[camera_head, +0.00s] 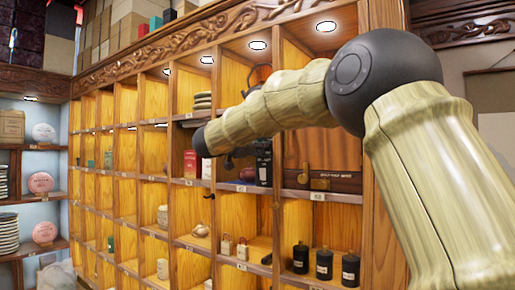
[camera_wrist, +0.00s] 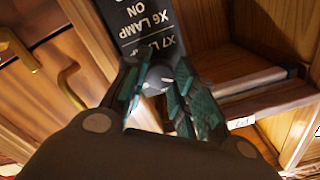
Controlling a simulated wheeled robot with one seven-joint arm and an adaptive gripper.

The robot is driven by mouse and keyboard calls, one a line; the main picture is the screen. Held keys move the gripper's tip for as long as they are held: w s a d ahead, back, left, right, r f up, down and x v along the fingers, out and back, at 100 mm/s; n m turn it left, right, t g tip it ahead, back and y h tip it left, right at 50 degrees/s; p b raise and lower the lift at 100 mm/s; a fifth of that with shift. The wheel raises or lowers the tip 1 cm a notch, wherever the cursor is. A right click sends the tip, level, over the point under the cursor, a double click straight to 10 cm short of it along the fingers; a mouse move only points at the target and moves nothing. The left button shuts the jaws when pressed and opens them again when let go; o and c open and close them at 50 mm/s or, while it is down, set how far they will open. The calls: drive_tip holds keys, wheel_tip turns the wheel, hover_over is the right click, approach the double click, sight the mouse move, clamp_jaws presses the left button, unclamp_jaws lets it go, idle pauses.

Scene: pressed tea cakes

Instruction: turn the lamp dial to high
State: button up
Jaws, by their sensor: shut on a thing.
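The dial sits at the end of a black panel (camera_wrist: 132,22) with upside-down white lettering, "X6 LAMP ON" and "X7 LAMP". The fingers hide the dial's sides and any scale around it. In the head view, my arm reaches left across the shelves, and the dial cannot be made out.
A wooden shelf wall (camera_head: 150,105) of open compartments stands close around the arm. Red boxes (camera_head: 192,164) and black jars (camera_head: 323,264) stand in nearby compartments. In the wrist view, brass handles (camera_wrist: 70,86) on wood lie left of the fingers, and a shelf edge (camera_wrist: 262,98) lies right.

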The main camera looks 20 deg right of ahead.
drive_tip(key=m+b, duration=1.4)
drive_tip(key=m, duration=0.1)
drive_tip(key=m+b, duration=0.7)
drive_tip(key=m, duration=0.1)
drive_tip(key=shift+f+b, duration=0.25)
drive_tip(key=shift+b, duration=0.05)
drive_tip(key=shift+m, duration=0.3)
drive_tip(key=o, duration=1)
drive_tip(key=shift+r, duration=0.15)
drive_tip(key=shift+o, duration=0.2)
drive_tip(key=shift+s, duration=0.1)
